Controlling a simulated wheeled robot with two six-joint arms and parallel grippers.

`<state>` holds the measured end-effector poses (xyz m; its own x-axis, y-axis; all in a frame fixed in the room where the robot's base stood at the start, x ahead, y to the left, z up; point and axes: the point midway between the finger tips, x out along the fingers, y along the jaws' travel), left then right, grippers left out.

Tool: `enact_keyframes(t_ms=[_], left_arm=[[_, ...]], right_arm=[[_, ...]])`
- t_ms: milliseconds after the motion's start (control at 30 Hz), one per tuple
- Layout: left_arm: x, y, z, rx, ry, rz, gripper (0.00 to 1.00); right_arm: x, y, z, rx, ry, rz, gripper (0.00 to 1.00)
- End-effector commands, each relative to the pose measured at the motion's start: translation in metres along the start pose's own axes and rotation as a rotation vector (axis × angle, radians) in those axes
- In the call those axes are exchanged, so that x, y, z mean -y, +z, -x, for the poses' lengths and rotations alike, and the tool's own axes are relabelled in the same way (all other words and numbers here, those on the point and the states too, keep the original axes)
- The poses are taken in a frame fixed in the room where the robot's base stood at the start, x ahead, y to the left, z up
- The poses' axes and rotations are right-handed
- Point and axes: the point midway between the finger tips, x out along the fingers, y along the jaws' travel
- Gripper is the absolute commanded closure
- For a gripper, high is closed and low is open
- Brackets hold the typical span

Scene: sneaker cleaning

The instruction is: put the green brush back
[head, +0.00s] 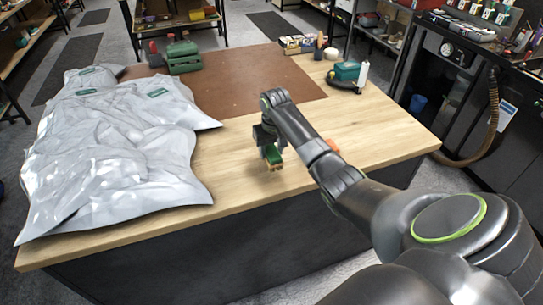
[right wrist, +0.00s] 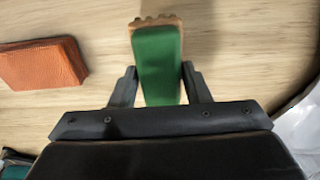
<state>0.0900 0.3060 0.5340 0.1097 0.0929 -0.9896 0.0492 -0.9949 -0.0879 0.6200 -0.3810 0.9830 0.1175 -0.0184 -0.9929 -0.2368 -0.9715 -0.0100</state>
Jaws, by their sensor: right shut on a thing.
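The green brush (head: 272,154) has a green back and a tan bristle side or edge. It is in my right gripper (head: 267,138), over the front middle of the wooden table. In the right wrist view the brush (right wrist: 158,68) sits between the two dark fingers of my right gripper (right wrist: 157,82), which is shut on it. Its tan end points away from the gripper. I cannot tell for sure whether the brush touches the table. My left gripper is not in view.
An orange block (right wrist: 40,64) lies beside the brush; in the head view my arm partly hides it (head: 333,145). Large silvery bags (head: 120,150) cover the table's left. A brown mat (head: 235,95), a green case (head: 183,57) and a teal item (head: 346,72) are farther back. Bare wood (head: 390,125) lies right.

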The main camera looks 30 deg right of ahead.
Motion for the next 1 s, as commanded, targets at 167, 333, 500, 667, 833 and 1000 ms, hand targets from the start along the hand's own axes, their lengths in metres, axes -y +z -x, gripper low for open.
enact_keyframes(t_ms=[167, 333, 500, 667, 833, 1000], left_arm=[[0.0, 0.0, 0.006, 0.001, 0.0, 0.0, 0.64], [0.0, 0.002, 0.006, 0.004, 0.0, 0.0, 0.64], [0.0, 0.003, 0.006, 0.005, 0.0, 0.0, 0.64], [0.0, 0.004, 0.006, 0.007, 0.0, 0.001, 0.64], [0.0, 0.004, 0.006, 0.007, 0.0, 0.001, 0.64], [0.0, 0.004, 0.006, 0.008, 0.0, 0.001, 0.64]], right_arm=[[0.0, 0.004, -0.025, 0.003, -0.001, 0.001, 0.75], [0.0, 0.004, -0.032, 0.001, 0.0, 0.001, 0.75], [0.0, 0.004, -0.032, 0.001, 0.0, 0.001, 0.75], [0.0, 0.004, -0.034, 0.001, 0.0, 0.001, 0.48], [0.0, 0.004, -0.034, 0.001, 0.0, 0.001, 0.35], [0.0, 0.004, -0.034, 0.001, 0.0, 0.001, 0.35]])
